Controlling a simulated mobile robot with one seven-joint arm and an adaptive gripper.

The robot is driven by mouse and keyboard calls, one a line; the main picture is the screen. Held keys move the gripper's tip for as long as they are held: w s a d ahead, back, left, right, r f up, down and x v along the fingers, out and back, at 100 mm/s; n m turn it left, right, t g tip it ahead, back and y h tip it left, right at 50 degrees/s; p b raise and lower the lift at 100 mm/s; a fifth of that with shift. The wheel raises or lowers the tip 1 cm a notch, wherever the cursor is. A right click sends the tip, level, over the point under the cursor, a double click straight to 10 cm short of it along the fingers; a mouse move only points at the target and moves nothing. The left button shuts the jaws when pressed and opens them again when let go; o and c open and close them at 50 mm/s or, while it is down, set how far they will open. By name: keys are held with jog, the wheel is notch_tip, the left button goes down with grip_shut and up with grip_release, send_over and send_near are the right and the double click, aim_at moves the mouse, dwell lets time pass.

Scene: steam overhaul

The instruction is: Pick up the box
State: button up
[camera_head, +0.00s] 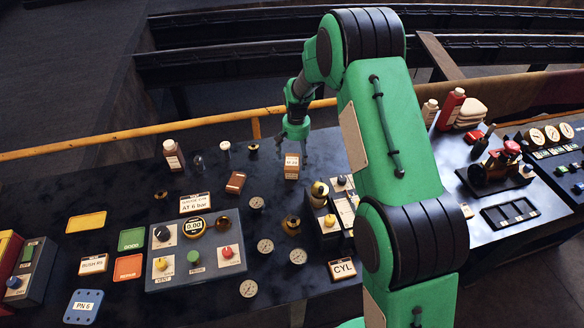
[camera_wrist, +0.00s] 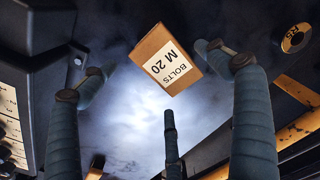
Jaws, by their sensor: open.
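A small tan box (camera_head: 291,166) with a white label stands on the dark bench, just below my gripper in the head view. In the wrist view the box (camera_wrist: 178,58) shows its label, "BOLTS M 20", and sits at the upper middle. My gripper (camera_head: 295,143) hangs above the box with its fingers apart. In the wrist view the fingers of my gripper (camera_wrist: 155,80) are spread and empty. The box lies beyond the fingertips, between the left and right ones and closer to the right one. I see no contact.
A brown block (camera_head: 235,182) lies left of the box. A control panel (camera_head: 196,252) with knobs and several round gauges stand nearer. A yellow rail (camera_head: 200,121) runs along the back edge.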

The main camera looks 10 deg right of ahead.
aim_at(295, 162)
jog(key=shift+a+f+b, duration=0.1)
jog(key=shift+f+b, duration=0.2)
jog(key=shift+f, duration=2.3)
jog(key=c, duration=1.6)
jog(key=shift+r+p, duration=0.5)
jog(key=shift+r, duration=4.55)
